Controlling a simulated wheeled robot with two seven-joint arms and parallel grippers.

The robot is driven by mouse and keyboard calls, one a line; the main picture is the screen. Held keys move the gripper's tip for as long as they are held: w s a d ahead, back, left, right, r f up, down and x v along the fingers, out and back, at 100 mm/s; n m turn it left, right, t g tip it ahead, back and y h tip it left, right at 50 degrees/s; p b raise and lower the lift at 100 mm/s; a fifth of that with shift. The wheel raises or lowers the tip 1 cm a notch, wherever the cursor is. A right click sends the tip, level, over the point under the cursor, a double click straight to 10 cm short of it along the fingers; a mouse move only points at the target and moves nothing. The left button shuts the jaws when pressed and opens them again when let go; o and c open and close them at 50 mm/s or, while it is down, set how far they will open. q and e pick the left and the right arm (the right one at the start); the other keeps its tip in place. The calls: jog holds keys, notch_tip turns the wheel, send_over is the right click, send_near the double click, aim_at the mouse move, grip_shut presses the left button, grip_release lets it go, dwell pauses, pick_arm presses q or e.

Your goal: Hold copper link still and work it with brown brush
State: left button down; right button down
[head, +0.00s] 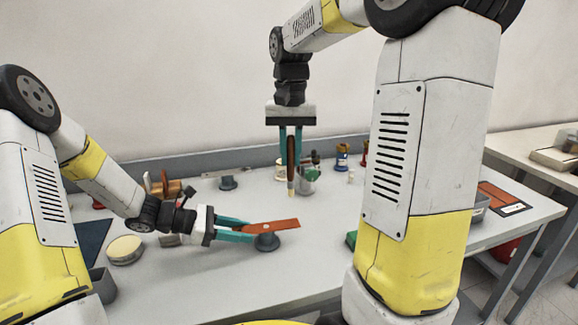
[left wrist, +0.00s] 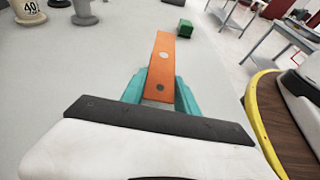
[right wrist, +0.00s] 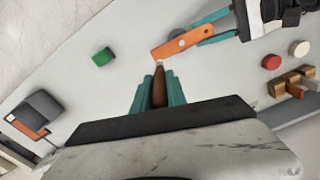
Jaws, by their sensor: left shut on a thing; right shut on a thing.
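The copper link (head: 276,226) is a flat orange bar with two round spots along it, clear in the left wrist view (left wrist: 161,66). It lies over a small grey round stand (head: 267,242). My left gripper (head: 248,230) is shut on its left end, with teal fingers at its sides. My right gripper (head: 291,158) points down, shut on the brown brush (head: 291,170), which is upright with its pale tip lowest. In the head view the tip shows above the link's right end, with a gap. The right wrist view shows the brush (right wrist: 159,88) close to the link's end (right wrist: 165,52).
A grey cup (head: 306,187) with tools stands behind the brush. A blue-and-gold bottle (head: 342,156) is further back. A cream round tin (head: 125,250) and a wooden rack (head: 172,188) are at left. A green block (right wrist: 104,56) lies apart from the link. The table around the stand is clear.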

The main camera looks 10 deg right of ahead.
jog(key=shift+d+f, duration=1.45)
jog(key=shift+f, duration=2.5)
jog(key=shift+a+f, duration=0.5)
jog(key=shift+a, duration=2.65)
jog(key=shift+d, duration=3.2)
notch_tip(320, 180, up, 8)
jog(key=shift+f, duration=0.1)
